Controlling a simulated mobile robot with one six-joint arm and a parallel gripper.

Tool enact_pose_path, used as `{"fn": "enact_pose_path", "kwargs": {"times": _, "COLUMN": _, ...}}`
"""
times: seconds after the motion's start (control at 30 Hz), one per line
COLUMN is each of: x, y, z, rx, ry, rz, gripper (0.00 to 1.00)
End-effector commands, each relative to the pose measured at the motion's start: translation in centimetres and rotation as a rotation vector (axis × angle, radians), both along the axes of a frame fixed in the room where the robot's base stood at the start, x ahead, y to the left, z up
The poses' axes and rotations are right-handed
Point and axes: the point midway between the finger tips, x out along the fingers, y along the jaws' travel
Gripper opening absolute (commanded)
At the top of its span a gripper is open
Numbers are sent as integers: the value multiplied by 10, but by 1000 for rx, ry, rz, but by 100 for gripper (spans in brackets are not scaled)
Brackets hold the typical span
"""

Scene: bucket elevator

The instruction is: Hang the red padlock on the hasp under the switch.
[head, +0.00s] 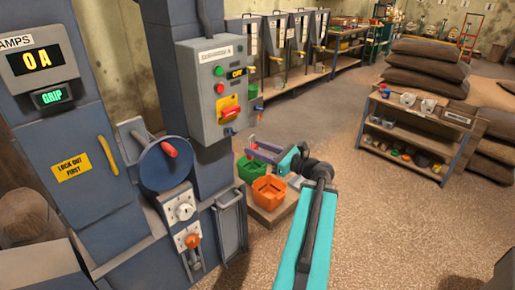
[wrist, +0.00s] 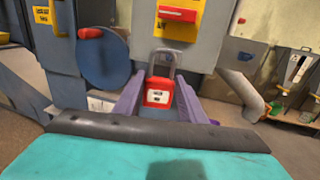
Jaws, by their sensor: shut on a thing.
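The red padlock (wrist: 158,96) is upright between the purple fingers of my gripper (wrist: 158,88) in the wrist view, with its grey shackle upward. My gripper (head: 250,150) is shut on it, just right of and below the grey switch box (head: 212,85) in the head view. The switch, a red handle on a yellow plate (head: 230,109), is low on the box front. It also shows above the shackle in the wrist view (wrist: 178,15). The hasp is not clearly distinguishable, and I cannot tell whether the shackle touches it.
A blue disc with a red handle (head: 165,165) stands left of the box. An orange bin (head: 269,192) and a green bin (head: 248,170) sit low beside my arm. A small shelf (head: 410,138) stands at the right. The floor in front of it is clear.

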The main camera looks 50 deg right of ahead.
Motion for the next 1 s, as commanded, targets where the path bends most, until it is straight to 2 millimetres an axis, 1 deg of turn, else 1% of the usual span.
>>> {"fn": "enact_pose_path", "kwargs": {"times": 0.47, "x": 6, "y": 1, "z": 1, "rx": 0, "ry": -1, "rz": 4, "gripper": 13}}
{"fn": "enact_pose_path", "kwargs": {"times": 1.0, "x": 29, "y": 0, "z": 1, "rx": 1, "ry": -1, "rz": 5, "gripper": 13}}
